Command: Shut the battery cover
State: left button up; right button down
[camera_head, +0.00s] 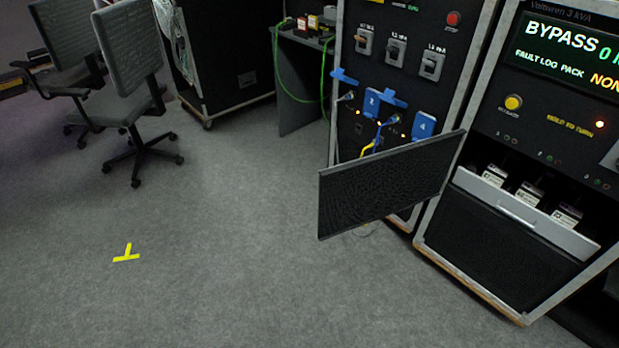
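A dark rectangular panel with a black textured face, which looks like the battery cover (385,188), stands swung out in the middle of the view. Its right edge is near the left side of the power cabinet (540,120), and its left edge sticks out over the floor. In the cabinet's bay, several battery packs (528,194) with pale labels stand exposed behind a light grey bar with a handle (515,212). The cover hides the lower front of the rack to the left. Neither of my grippers is in view.
The neighbouring rack (400,75) has switches, blue tags and cables close behind the cover. A green cable (325,75) hangs beside a small table. Office chairs (130,75) and a black case (235,50) stand further back. The carpet around a yellow floor mark (127,254) is clear.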

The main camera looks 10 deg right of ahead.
aim_at(353, 195)
jog(key=u, duration=0.9)
jog(key=i, duration=2.7)
jog(key=z, duration=4.05)
jog(key=k, duration=0.35)
jog(key=z, duration=0.05)
